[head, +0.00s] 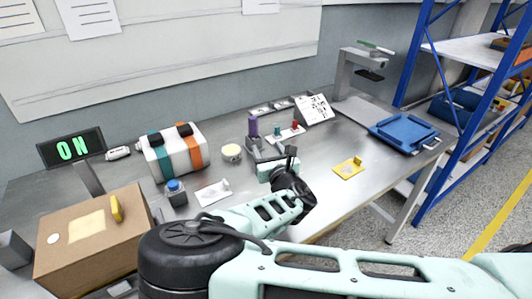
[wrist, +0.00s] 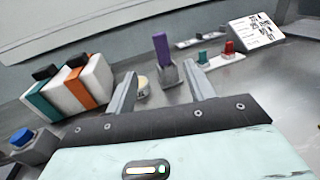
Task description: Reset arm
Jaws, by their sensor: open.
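My gripper (head: 273,156) is over the metal bench in the head view, with my arm reaching in from the lower right. In the wrist view its two fingers (wrist: 160,70) are spread apart and nothing is held between them. A purple upright handle (head: 253,126) stands in a grey base just beyond the gripper. In the wrist view the purple handle (wrist: 161,46) appears between the fingertips, farther away; no contact shows. White blocks with teal and orange bands (head: 175,150) and black tops stand to the left. A display (head: 72,148) reads ON in green.
A blue button (head: 174,187) on a grey box, a yellow-topped round piece (head: 231,152) and a cardboard box (head: 92,240) are on the left. Small green and red pegs (head: 295,126) stand behind. A yellow piece (head: 349,168) and blue tray (head: 403,132) lie right, with bare bench between.

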